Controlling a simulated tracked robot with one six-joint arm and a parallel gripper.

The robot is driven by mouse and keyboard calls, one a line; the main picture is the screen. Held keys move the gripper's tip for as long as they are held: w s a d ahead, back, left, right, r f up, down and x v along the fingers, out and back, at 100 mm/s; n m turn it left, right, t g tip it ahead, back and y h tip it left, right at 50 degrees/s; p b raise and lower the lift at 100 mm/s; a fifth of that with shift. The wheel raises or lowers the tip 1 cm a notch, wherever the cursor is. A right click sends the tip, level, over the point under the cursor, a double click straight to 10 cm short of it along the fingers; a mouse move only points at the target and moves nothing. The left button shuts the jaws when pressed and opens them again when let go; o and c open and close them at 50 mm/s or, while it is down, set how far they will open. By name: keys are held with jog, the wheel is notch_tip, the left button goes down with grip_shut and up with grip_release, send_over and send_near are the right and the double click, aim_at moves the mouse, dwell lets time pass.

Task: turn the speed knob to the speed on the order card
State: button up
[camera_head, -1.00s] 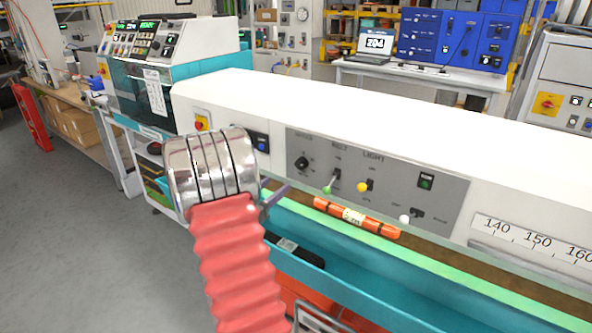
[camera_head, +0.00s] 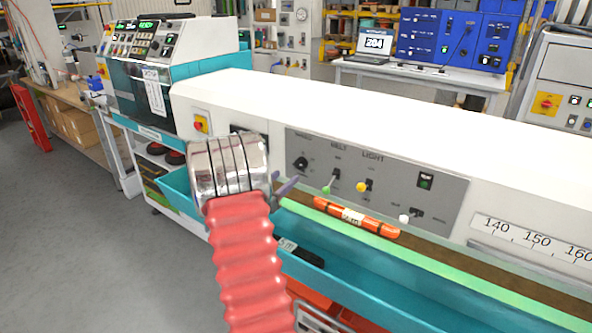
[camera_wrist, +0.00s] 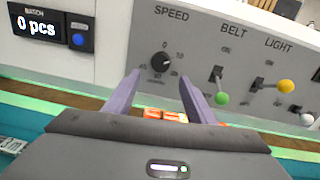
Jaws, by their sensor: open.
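The black speed knob (camera_wrist: 163,62) sits on the grey control panel under the word SPEED, with small numbers around it. Its pointer setting is too small to read surely. It also shows in the head view (camera_head: 301,163). My gripper (camera_wrist: 161,80) is open, with its two purple fingers apart and empty. In the wrist view the fingertips lie just below and either side of the knob; no contact shows. In the head view my gripper (camera_head: 287,184) is left of and below the knob. A white sheet (camera_head: 155,92) on the left machine may be the order card; its text is unreadable.
Right of the knob are the belt switch with a green tip (camera_wrist: 222,98) and the light switch with a yellow tip (camera_wrist: 286,86). A white-tipped lever (camera_wrist: 306,119) is further right. An orange roll (camera_head: 355,216) lies below the panel. A batch display (camera_wrist: 38,27) reads 0 pcs.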

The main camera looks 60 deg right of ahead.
aim_at(298, 167)
jog(key=d, duration=0.5)
jog(key=s+d, duration=0.1)
jog(key=d, duration=0.2)
jog(key=shift+d, duration=0.3)
jog(key=shift+c, duration=0.4)
jog(key=c, duration=0.9)
jog(key=shift+a, duration=0.15)
jog(key=shift+c, duration=0.3)
